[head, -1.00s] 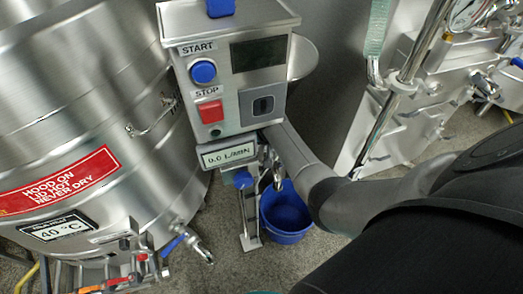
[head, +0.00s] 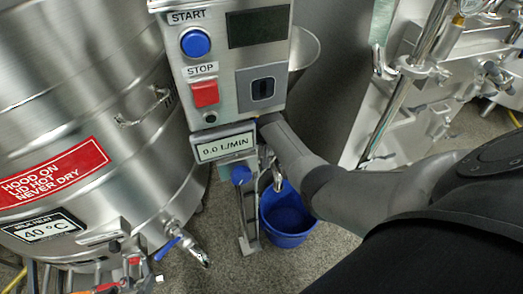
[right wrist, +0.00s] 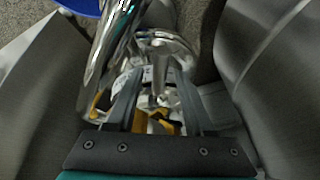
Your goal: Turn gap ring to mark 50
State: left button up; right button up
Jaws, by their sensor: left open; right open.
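In the right wrist view my right gripper (right wrist: 158,76) is open, its two grey fingers pointing away from the camera. A round shiny metal part (right wrist: 170,44) lies beyond the fingertips, with a short metal stem (right wrist: 157,88) between the fingers. It may be the gap ring; I cannot read any mark or number on it. I cannot tell whether the fingers touch it. In the head view my right arm comes in from the right and runs behind the control box (head: 222,93), which hides the hand. My left gripper is not in view.
The box carries a blue START button (head: 195,43), a red STOP button (head: 205,93) and a flow display (head: 225,147) reading 0.0 L/MIN. A steel tank (head: 75,95) stands left. A blue bucket (head: 288,215) stands on the floor below. A chrome cylinder (right wrist: 108,50) is close beside the fingers.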

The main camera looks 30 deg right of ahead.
jog(key=shift+f, duration=0.15)
grip_shut()
dwell(0.5)
dwell(1.0)
